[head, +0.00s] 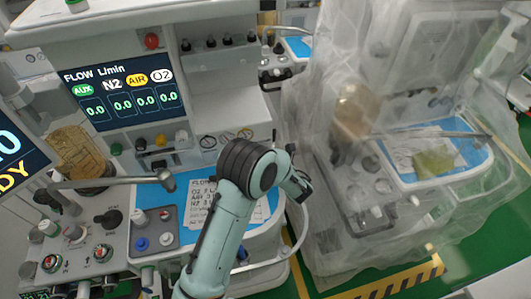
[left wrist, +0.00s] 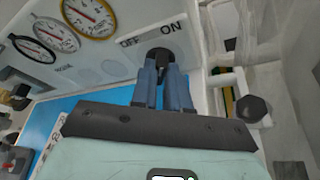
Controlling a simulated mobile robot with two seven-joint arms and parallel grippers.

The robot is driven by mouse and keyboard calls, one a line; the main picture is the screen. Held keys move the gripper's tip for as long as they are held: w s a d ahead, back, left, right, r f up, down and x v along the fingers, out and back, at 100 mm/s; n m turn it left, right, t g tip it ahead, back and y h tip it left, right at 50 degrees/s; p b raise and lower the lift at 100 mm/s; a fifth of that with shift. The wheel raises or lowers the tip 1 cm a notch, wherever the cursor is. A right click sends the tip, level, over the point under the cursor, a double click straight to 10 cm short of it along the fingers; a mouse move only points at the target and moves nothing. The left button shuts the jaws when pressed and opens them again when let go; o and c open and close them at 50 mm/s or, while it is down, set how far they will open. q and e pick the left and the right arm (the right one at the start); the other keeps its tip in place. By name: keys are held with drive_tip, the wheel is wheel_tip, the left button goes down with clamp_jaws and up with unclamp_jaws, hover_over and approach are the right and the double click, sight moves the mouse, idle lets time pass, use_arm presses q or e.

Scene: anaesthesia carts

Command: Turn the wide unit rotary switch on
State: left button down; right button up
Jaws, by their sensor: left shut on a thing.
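The rotary switch (left wrist: 160,53) is a black knob on the white cart front in the left wrist view. OFF is printed to its upper left and ON to its upper right. My left gripper (left wrist: 164,78) has its two blue fingers closed around the knob. The fingers hide much of it, so I cannot tell which label it points to. In the head view my left arm covers the switch and the fingertips. My right gripper is not in view.
Round gauges (left wrist: 90,15) sit left of the switch. The unit's flow screen (head: 120,88) reads 0.0 throughout. A blue worktop (head: 265,228) with a printed card lies below. A plastic-draped cart (head: 335,215) stands to the right, with a gap between carts.

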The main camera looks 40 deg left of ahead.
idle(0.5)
use_arm(q)
drive_tip(key=c, duration=1.1)
unclamp_jaws()
drive_tip(key=b+v, duration=0.1)
drive_tip(key=v, duration=1.2)
drive_tip(key=shift+d, duration=0.3)
drive_tip(key=shift+f, duration=0.1)
